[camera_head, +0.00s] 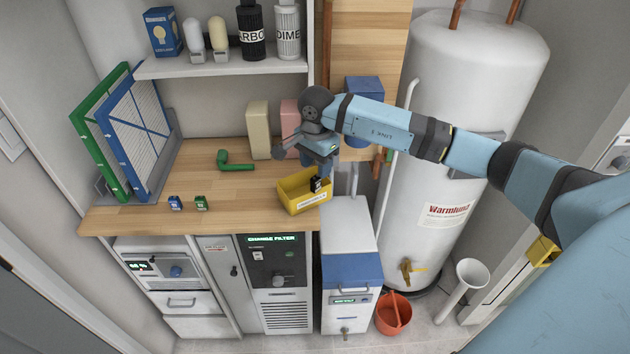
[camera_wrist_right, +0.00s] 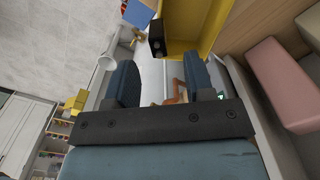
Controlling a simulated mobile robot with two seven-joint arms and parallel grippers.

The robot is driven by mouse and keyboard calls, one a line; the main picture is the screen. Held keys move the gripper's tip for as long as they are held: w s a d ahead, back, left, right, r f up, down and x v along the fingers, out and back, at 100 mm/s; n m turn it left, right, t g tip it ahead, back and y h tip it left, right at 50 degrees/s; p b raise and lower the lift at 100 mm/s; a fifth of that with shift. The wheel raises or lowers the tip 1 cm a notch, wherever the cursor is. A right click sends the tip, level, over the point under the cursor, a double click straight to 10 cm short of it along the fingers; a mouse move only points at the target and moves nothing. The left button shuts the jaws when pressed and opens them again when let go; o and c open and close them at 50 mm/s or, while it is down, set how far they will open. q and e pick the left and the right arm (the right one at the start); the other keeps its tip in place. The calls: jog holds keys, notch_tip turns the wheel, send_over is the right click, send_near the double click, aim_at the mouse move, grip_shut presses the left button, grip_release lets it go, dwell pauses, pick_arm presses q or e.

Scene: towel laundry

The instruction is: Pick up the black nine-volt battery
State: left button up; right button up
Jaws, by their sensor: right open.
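The black nine-volt battery (camera_head: 316,184) stands at the right side of a yellow bin (camera_head: 292,203) on the wooden counter. In the right wrist view a black block with round terminals, the battery (camera_wrist_right: 156,38), shows at the edge of the yellow bin (camera_wrist_right: 205,22), ahead of my fingers. My right gripper (camera_head: 318,163) hangs just behind and above the bin in the head view. Its two blue fingers (camera_wrist_right: 160,78) are apart with nothing between them, and the battery lies beyond their tips. My left gripper is not in view.
A blue block (camera_head: 175,203) and a green block (camera_head: 201,203) sit at the counter's front edge. A green pipe elbow (camera_head: 234,162) lies behind them. Beige (camera_head: 258,130) and pink (camera_head: 290,118) blocks stand behind the bin. The water heater (camera_head: 470,110) is to the right.

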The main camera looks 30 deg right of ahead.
aim_at(314, 178)
jog(key=f, duration=0.1)
jog(key=f+p, duration=0.1)
jog(key=f, duration=0.1)
jog(key=f+p, duration=0.1)
jog(key=shift+s+a+f, duration=0.2)
jog(key=shift+a+f, duration=0.15)
jog(key=shift+a, duration=0.05)
jog(key=shift+f, duration=0.55)
grip_shut()
